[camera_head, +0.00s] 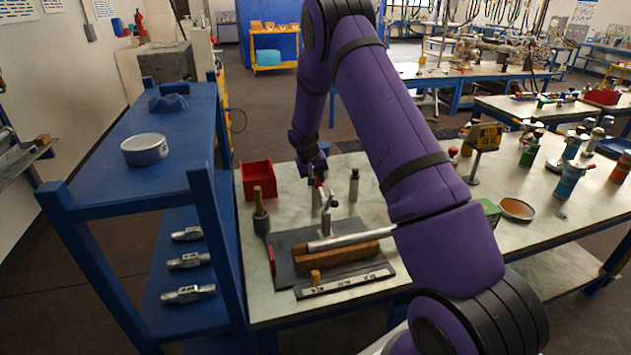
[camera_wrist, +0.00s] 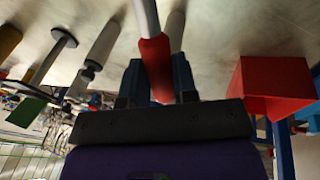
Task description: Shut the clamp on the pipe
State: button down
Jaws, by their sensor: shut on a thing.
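A grey pipe (camera_head: 350,238) lies on a brown wooden block (camera_head: 350,256) on a dark board. The clamp (camera_head: 327,212) stands at the pipe's left end, with its lever up. In the wrist view, the lever's red grip (camera_wrist: 156,60) sits between the two fingers of my gripper (camera_wrist: 157,84), on a pale metal bar. My gripper (camera_head: 318,180) is shut on this grip, above the board. My arm comes down from behind the clamp. The clamp's jaw against the pipe is too small to make out.
A red bin (camera_head: 259,178) stands at the back left of the table, and a mallet-like tool (camera_head: 260,212) stands left of the board. A grey-topped bottle (camera_head: 354,186) stands close right of my gripper. A blue shelf (camera_head: 190,110) borders the table's left side.

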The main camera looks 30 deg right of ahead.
aim_at(318, 178)
jog(key=shift+s+a+r+t, duration=0.15)
jog(key=shift+s+r+t, duration=0.1)
jog(key=shift+r+t, duration=0.25)
jog(key=shift+s+a+r+t, duration=0.2)
jog(key=shift+r+t, duration=0.15)
jog(key=shift+t, duration=0.15)
jog(key=shift+s+a+r+t+h, duration=0.1)
jog(key=shift+s+r+t+h, duration=0.5)
jog(key=shift+t, duration=0.4)
jog(key=s+t, duration=0.1)
jog(key=r+m+t+h, duration=0.1)
jog(key=shift+s+a+r+t, duration=0.15)
jog(key=shift+s+t, duration=0.15)
jog(key=shift+s, duration=0.1)
jog(key=shift+s+a+r+t+h, duration=0.15)
jog(key=shift+s+r+t+h, duration=0.1)
jog(key=shift+s+t, duration=0.3)
jog(key=shift+s+a+r+t+h, duration=0.2)
jog(key=shift+s+t, duration=0.2)
jog(key=shift+t, duration=0.25)
jog(key=c, duration=0.9)
grip_release()
jog(key=shift+s+r, duration=0.1)
jog(key=shift+s, duration=0.05)
jog(key=v, duration=1)
jog(key=shift+s, duration=0.25)
